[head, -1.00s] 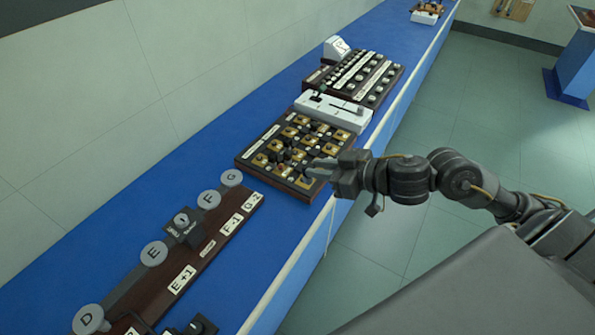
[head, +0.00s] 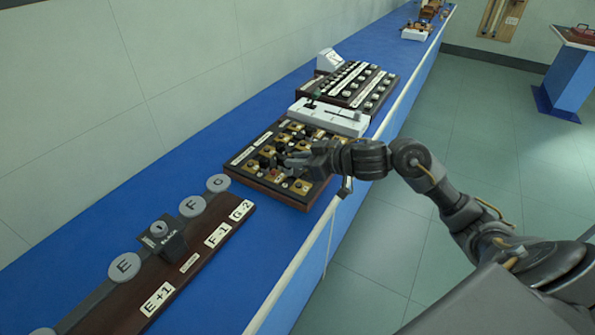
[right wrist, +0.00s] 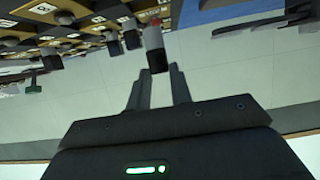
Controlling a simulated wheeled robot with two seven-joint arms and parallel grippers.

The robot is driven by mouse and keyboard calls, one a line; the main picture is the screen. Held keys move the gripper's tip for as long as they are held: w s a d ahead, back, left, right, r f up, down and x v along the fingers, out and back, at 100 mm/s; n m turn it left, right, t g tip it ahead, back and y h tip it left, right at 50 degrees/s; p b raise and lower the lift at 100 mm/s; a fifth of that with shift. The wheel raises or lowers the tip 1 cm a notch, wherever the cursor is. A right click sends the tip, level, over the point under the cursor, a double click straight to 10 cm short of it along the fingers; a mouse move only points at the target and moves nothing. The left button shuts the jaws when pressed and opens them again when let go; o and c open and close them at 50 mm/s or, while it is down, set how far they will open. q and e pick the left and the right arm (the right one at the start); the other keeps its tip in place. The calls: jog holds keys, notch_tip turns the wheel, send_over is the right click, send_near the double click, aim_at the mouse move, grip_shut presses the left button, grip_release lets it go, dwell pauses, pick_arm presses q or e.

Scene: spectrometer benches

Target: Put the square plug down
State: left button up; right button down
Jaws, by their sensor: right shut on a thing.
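My right gripper (head: 287,161) is over the front part of a dark board with brass-coloured square plates (head: 309,186). In the right wrist view, its two fingers (right wrist: 158,80) are shut on a small plug (right wrist: 155,45) with a black end, a pale middle and a reddish far end. The plug points toward the board. Whether it touches the board or sits in a socket I cannot tell. A small red spot shows below the fingers in the head view. Several dark plugs stand on the board around the gripper. My left gripper is not in view.
A white slider unit (head: 330,118) stands just behind the board, with a dark knob panel (head: 352,85) farther back. A long wooden rail with grey discs (head: 150,290) lies in front. Blue bench top (head: 160,190) is free to the left.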

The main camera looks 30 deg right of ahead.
jog(key=shift+w+f, duration=0.15)
jog(key=shift+f, duration=0.75)
jog(key=shift+w+f, duration=0.1)
jog(key=shift+f, duration=0.8)
jog(key=shift+f+b, duration=0.15)
jog(key=shift+b, duration=0.15)
jog(key=c, duration=1.3)
grip_release()
jog(key=shift+o, duration=0.2)
jog(key=v, duration=1.2)
